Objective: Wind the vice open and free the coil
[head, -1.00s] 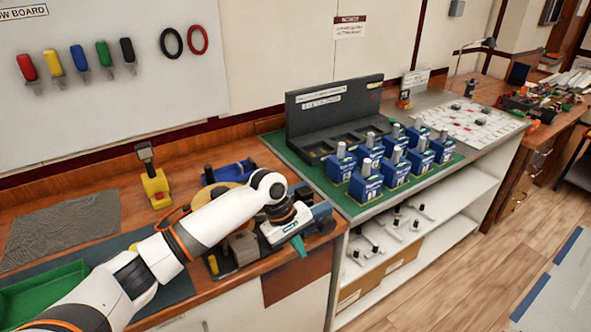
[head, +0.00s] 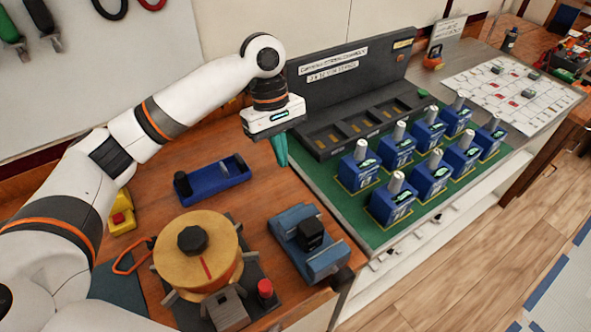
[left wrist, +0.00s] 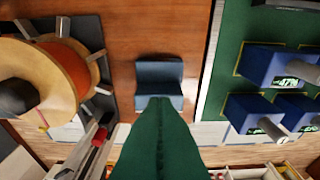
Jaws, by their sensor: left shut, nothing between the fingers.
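The blue vice (head: 297,248) stands on the wooden bench near its right front edge. A small black block (head: 311,233) sits at its jaws; I cannot tell if this is the coil. A dark part (head: 340,281) shows at the vice's front end. My left gripper (head: 281,150) has green fingers, shut and empty, pointing down above the bench and behind the vice in the head view. In the left wrist view the green fingers (left wrist: 160,125) cover most of the vice, and only a blue-grey end (left wrist: 160,75) shows beyond them. My right gripper is not in view.
A wooden spool (head: 197,250) with a black knob stands left of the vice. A blue holder (head: 213,181) lies behind it. Several blue breakers (head: 392,203) stand on the green mat (head: 345,212) to the right. Bare bench lies between holder and mat.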

